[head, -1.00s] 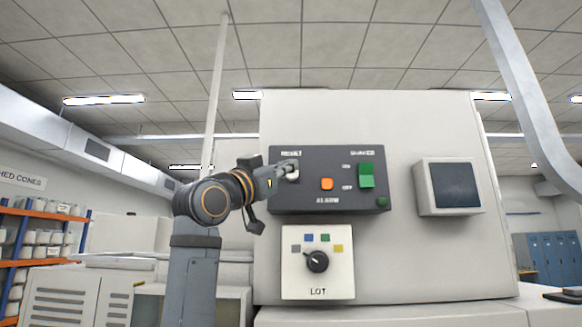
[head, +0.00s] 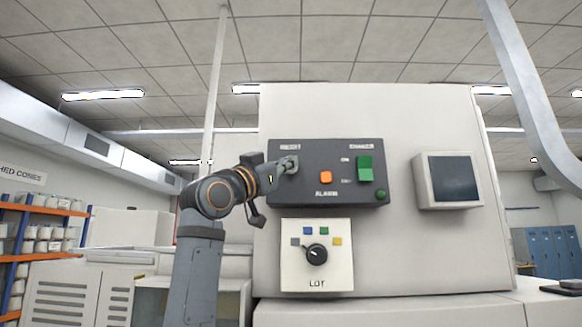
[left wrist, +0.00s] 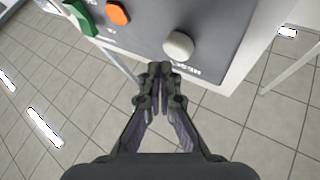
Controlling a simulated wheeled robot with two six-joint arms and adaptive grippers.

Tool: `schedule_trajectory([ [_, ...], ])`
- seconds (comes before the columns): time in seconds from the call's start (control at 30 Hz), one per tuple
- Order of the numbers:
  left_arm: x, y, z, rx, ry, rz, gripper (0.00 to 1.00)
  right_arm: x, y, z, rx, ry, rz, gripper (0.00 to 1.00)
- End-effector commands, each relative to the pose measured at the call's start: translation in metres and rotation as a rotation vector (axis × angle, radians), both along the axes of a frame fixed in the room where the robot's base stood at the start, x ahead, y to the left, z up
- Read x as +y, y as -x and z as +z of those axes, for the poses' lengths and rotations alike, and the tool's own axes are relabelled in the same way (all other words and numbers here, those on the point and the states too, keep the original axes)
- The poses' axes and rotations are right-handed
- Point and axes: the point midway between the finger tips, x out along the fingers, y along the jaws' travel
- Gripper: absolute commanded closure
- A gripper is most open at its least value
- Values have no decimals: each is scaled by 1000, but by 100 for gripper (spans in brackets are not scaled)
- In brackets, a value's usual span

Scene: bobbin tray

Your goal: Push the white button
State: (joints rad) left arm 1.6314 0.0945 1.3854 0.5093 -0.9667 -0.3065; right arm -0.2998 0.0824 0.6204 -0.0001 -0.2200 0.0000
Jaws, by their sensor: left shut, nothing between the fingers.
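The white button (left wrist: 178,46) is a round knob on the dark control panel (head: 330,203), under the RESET label. In the left wrist view it shows whole, just beyond my fingertips. My left gripper, also seen in the left wrist view (left wrist: 160,68), is shut and empty. Its fingertips are at the label side of the button, close to its edge. I cannot tell whether they touch the panel or the button. My right gripper is not in view.
The panel also has an orange alarm button (head: 326,177), a green rocker switch (head: 365,168) and a round green button (head: 381,195). Below is a white LOT plate (head: 297,281) with a black knob (head: 316,254). A screen (head: 455,180) is at right.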

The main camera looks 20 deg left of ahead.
Motion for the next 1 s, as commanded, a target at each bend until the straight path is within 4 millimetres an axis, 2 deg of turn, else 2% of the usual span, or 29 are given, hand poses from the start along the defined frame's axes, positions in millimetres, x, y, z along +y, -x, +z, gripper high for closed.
schedule_trajectory([
  [0.67,0,0,0,0,0,0,100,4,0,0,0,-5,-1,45],
  [1.0,2,-8,0,0,-1,-1,100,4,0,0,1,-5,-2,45],
])
